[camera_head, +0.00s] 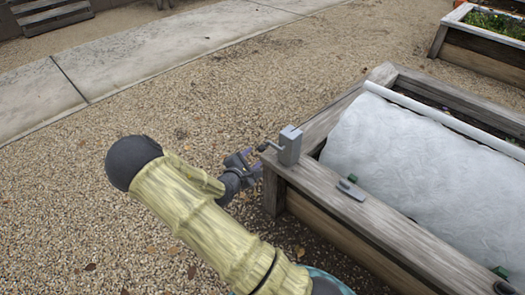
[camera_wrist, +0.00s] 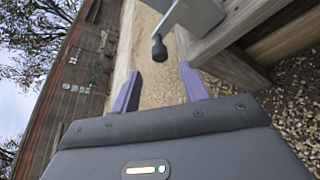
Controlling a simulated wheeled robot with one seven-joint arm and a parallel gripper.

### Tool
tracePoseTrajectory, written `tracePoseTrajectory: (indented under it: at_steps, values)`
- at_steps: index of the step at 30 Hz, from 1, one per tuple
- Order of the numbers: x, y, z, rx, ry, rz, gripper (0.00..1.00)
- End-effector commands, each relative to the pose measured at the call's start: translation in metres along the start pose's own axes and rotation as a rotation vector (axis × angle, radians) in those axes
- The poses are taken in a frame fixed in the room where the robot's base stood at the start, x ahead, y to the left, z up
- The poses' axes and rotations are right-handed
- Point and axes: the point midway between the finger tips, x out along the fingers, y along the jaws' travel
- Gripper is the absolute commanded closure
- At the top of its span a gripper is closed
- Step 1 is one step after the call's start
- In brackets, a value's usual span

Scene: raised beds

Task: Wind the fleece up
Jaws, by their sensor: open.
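White fleece (camera_head: 425,160) lies spread over the wooden raised bed (camera_head: 350,210) in the head view, with a pale roller bar (camera_head: 440,118) along its far edge. A grey crank box (camera_head: 290,146) stands on the bed's near left corner. Its crank handle (camera_head: 268,147) points left; in the wrist view the dark knob (camera_wrist: 159,48) hangs below the grey box (camera_wrist: 200,12). My gripper (camera_head: 250,165) is beside that corner, left of the box. Its purple fingers (camera_wrist: 160,90) are open, with the knob beyond and between their tips. No contact shows.
A small grey clip (camera_head: 351,188) sits on the bed's near rim, and another green-grey piece (camera_head: 503,280) is farther right. A second planted bed (camera_head: 485,40) stands at the upper right. Gravel (camera_head: 200,110) and a concrete path (camera_head: 130,45) lie open to the left.

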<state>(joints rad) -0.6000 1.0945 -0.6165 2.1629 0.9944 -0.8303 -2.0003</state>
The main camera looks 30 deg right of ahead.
Motion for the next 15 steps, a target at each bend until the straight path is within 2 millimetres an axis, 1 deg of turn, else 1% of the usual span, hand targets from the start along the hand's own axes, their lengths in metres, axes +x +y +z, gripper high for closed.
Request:
tracePoseTrajectory:
  at_steps: [1,3,12,15]
  values:
    - [0.011,-0.003,-0.001,0.003,-0.004,-0.002,0.55]
    - [0.023,-0.003,-0.001,0.003,-0.003,-0.001,0.55]
    - [0.075,-0.003,-0.001,0.003,-0.003,-0.001,0.55]
    - [0.088,-0.002,-0.001,0.002,-0.001,-0.001,0.55]
